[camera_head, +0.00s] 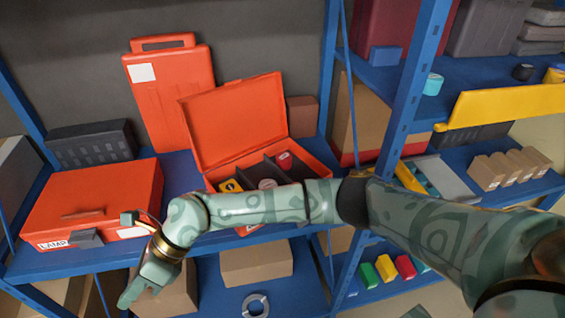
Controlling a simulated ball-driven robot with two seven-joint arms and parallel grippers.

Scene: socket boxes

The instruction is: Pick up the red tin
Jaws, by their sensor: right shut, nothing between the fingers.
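I cannot tell for sure which thing is the red tin. A small red piece (285,160) lies at the back right inside the open orange case (237,122) on the middle shelf. A red block (405,267) stands among coloured blocks on the lower shelf at right. My right arm reaches across from the right, in front of the open case, and hides part of its front. My right gripper (128,297) points down at the lower left, shut and empty, in front of the shelf and apart from both red things. My left gripper is out of view.
A closed orange case (92,207) labelled LAMP sits at left, close behind my right wrist. Another orange case (170,90) stands upright behind. A blue rack post (412,85) rises right of the open case. Cardboard boxes (256,263) and a grey ring (255,306) are below.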

